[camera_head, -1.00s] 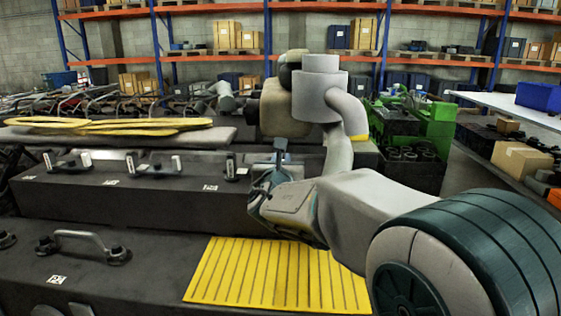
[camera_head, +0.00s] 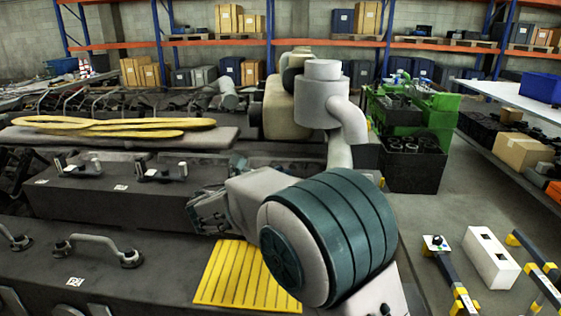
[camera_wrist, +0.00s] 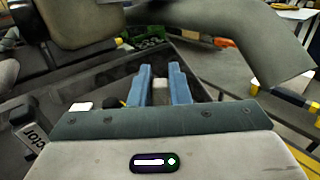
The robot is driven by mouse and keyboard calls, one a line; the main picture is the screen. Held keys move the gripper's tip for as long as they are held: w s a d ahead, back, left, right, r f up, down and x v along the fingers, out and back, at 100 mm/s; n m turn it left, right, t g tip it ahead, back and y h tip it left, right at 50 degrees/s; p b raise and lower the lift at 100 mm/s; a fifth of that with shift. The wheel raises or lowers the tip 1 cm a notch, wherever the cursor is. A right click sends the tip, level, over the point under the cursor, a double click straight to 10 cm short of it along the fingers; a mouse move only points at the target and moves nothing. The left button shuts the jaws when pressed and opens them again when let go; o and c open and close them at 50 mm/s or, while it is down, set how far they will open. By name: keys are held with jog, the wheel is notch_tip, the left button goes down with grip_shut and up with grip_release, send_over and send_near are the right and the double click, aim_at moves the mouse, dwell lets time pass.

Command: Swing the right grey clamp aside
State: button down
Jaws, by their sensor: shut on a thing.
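My gripper (camera_wrist: 160,77) has its two blue fingers close together in the wrist view, with a narrow pale grey piece (camera_wrist: 160,93) between them. This piece looks like part of the right grey clamp, but the rest of the clamp is hidden. In the head view my gripper (camera_head: 205,212) is low over the front edge of the long dark block (camera_head: 110,203), and its fingertips cannot be made out. Handles with upright pale levers (camera_head: 182,170) stand on top of the block, left of my gripper.
A yellow ribbed mat (camera_head: 240,278) lies below my arm. A dark cover with a curved handle (camera_head: 95,243) is at the front left. Green crates (camera_head: 430,115) and a dark bin (camera_head: 412,168) stand right. Yellow-black stands and a white block (camera_head: 490,257) are on the floor.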

jog(key=m+g+h+p, duration=0.1)
jog(key=a+m+g+h+p, duration=0.1)
jog(key=p, duration=0.1)
jog(key=s+m+g+h+p, duration=0.1)
jog(key=g, duration=0.1)
jog(key=shift+a+r+h, duration=0.2)
jog(key=shift+r+h, duration=0.1)
jog(key=m+g+p, duration=0.1)
jog(key=m+g+h+p, duration=0.1)
jog(key=g+p, duration=0.1)
jog(key=a+m+g+h+p, duration=0.1)
jog(key=shift+s+a+f+m, duration=0.1)
jog(key=shift+s+f+m, duration=0.1)
jog(key=shift+s+m, duration=0.15)
jog(key=shift+g, duration=0.4)
jog(key=c, duration=1.4)
grip_release()
jog(key=shift+o, duration=0.2)
jog(key=v, duration=1.4)
jog(key=shift+f+b, duration=0.2)
jog(key=shift+b, duration=0.2)
